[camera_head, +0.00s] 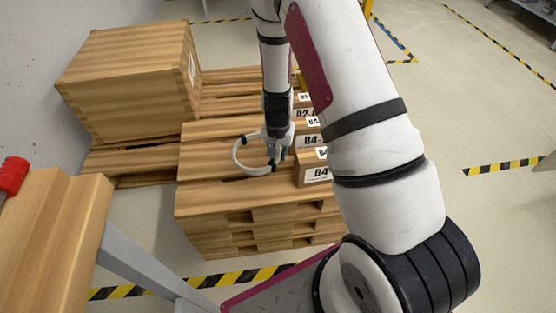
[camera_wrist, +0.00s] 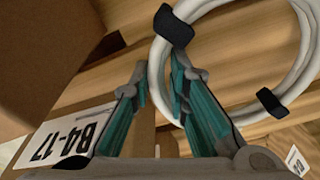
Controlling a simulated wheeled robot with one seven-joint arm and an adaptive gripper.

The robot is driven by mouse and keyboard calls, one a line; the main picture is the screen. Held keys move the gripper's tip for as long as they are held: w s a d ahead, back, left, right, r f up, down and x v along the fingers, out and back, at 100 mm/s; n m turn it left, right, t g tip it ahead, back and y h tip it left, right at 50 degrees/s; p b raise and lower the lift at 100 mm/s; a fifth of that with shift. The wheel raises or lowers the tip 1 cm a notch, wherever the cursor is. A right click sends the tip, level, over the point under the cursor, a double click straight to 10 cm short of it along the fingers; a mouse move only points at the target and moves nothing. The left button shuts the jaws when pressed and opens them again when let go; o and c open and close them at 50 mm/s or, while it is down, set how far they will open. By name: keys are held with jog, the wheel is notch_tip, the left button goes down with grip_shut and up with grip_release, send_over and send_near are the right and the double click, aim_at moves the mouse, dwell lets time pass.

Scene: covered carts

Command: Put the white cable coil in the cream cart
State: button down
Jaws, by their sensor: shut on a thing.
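The white cable coil (camera_head: 238,153) is a ring with black ties. In the wrist view the coil (camera_wrist: 304,50) fills the upper right, and its left side passes between my fingers. My gripper (camera_head: 275,158) is over the stacked wooden pallets, with the coil sticking out to its left. In the wrist view my gripper (camera_wrist: 158,88) has its two teal-padded fingers closed around the coil's cable. I cannot tell whether the coil still touches the pallet boards. I cannot make out the cream cart in either view.
Pallets (camera_head: 205,207) stand stacked under my gripper. Labelled boxes (camera_head: 313,174) stand close to its right; one box label (camera_wrist: 68,142) shows in the wrist view. A large wooden crate (camera_head: 125,75) stands at the upper left. The floor at right is open, with striped tape (camera_head: 503,166).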

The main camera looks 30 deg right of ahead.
jog(key=shift+f+b, duration=0.35)
jog(key=shift+f, duration=0.95)
jog(key=shift+f, duration=0.1)
jog(key=c, duration=1.9)
grip_release()
jog(key=shift+f, duration=0.1)
jog(key=o, duration=0.4)
jog(key=shift+c, duration=0.2)
